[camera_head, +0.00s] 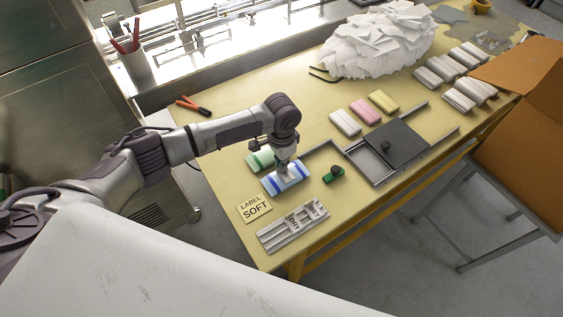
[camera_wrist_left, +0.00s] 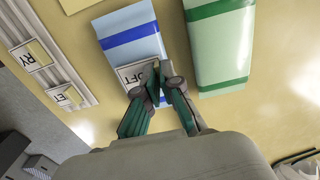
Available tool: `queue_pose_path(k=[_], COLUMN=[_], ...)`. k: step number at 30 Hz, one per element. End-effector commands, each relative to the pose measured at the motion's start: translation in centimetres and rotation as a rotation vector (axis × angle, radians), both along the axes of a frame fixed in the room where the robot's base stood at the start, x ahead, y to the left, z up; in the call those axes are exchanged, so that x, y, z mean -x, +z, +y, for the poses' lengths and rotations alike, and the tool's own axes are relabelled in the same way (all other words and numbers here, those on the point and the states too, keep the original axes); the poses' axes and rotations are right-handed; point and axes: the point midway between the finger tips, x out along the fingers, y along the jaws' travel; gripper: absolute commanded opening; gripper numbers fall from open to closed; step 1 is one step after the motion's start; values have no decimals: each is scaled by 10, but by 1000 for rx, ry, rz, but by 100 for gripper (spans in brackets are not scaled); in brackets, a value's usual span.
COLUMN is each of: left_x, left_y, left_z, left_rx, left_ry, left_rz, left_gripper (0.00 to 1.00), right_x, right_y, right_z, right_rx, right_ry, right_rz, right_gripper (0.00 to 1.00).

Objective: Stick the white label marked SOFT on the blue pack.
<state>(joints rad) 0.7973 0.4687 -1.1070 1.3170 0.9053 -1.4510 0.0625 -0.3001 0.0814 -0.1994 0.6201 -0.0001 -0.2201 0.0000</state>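The blue pack, white and light blue with darker blue bands (camera_head: 271,181), lies on the yellow table, beside the green pack; it also shows in the left wrist view (camera_wrist_left: 130,38). My left gripper (camera_head: 285,174) reaches down over it. The label is over the blue pack's face. I cannot tell whether it touches the pack. My right gripper is not in view.
A green pack (camera_head: 260,160) lies close by. A grey label rack (camera_head: 292,226) holds other labels, and a yellow card (camera_head: 254,207) reads LABEL SOFT. A green-based item with a dark knob (camera_head: 333,175) and a grey fixture (camera_head: 385,150) stand to the right.

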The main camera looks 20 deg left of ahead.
Motion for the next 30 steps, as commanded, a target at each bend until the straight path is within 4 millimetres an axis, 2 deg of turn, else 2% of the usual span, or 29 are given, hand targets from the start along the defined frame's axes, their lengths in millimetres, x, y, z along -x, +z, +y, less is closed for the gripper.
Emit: queue_pose_path(k=[28, 30], left_x=[0, 0], left_y=[-4, -4], left_z=[0, 0], left_rx=[0, 0], left_ry=[0, 0], left_rz=[0, 0], left_gripper=[0, 10], right_x=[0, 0], right_y=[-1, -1], right_z=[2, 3], right_rx=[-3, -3], right_ry=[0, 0], right_rz=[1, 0], right_gripper=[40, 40])
